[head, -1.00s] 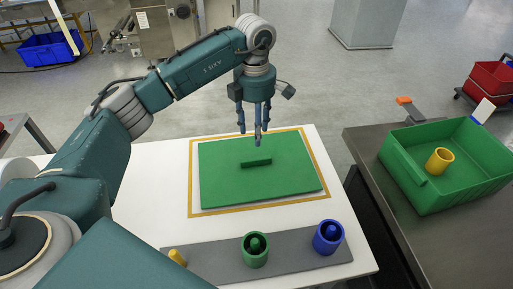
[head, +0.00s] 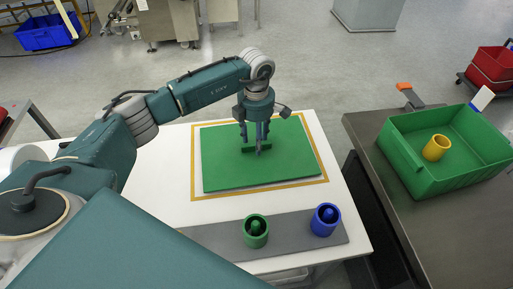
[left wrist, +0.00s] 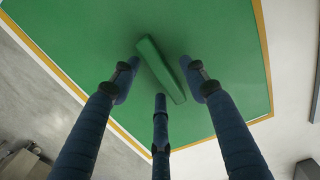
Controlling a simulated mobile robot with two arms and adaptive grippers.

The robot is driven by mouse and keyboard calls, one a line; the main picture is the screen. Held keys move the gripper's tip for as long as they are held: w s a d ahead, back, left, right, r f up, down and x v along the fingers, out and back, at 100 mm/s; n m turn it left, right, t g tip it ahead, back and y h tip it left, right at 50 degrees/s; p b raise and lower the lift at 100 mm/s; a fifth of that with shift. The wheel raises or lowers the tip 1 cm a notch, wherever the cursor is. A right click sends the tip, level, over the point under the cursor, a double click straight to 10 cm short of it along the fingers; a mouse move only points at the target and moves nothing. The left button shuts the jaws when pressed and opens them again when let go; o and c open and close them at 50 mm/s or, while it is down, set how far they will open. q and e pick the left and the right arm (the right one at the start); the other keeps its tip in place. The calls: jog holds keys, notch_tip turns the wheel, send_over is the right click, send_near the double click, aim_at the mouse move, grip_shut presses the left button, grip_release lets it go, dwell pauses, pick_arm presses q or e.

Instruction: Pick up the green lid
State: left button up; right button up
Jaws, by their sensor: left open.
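The green lid (head: 294,167) is a flat rectangular board with a raised green bar handle (head: 247,149) near its middle. It lies inside a yellow outline on the white table. My left gripper (head: 257,147) points down over the handle with its fingers spread. In the left wrist view the lid (left wrist: 225,45) fills most of the picture, and the handle (left wrist: 160,68) runs diagonally between the open fingers (left wrist: 160,85). The fingers look apart from the handle; whether any touches the lid is unclear. My right gripper is not in view.
A grey strip (head: 287,236) at the table's front bears a green cup (head: 256,236) and a blue cup (head: 325,222), each with a peg inside. On the right, a dark table (head: 375,135) carries a green crate (head: 430,184) with a yellow cup (head: 436,147) inside.

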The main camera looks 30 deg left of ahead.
pick_arm(q)
grip_shut()
jog(key=shift+w+r, duration=0.1)
